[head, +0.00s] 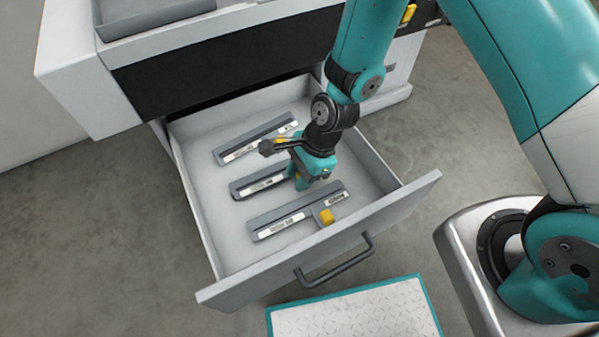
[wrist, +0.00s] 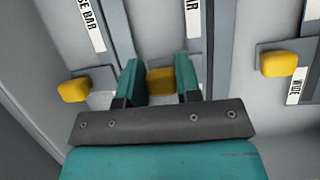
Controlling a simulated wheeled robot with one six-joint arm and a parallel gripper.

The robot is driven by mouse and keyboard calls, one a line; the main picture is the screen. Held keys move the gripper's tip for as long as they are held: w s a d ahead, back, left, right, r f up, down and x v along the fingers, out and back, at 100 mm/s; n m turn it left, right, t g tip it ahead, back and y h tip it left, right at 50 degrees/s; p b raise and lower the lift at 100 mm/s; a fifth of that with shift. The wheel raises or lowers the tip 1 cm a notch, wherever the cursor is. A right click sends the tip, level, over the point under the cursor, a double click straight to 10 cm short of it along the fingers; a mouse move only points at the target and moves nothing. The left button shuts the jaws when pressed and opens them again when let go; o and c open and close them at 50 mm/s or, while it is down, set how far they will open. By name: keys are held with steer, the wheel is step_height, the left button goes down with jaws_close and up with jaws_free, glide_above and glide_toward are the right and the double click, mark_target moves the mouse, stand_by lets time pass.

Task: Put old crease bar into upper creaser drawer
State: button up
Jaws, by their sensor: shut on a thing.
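The upper creaser drawer (head: 213,236) is pulled open and holds three grey bars with white labels. My gripper (head: 302,182) is down inside the drawer, shut on the yellow knob of the middle crease bar (head: 258,185). In the wrist view, my fingers (wrist: 160,82) stand on both sides of that knob (wrist: 160,80). The middle bar lies at or very near the drawer floor between the other two; its label is cut off, so I cannot read whether it is the old one.
The far bar (head: 240,146) and the front bar (head: 285,222) lie on either side, with yellow knobs (wrist: 73,90) (wrist: 278,63). The drawer's front handle (head: 338,262) faces a teal-edged plate (head: 355,312) on the floor. The machine body (head: 75,75) stands behind.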

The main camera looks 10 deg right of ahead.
steer(key=shift+f, duration=0.2)
steer(key=o, duration=1.1)
steer(key=shift+r, duration=0.1)
steer(key=p+v, duration=0.3)
steer(key=v, duration=1.4)
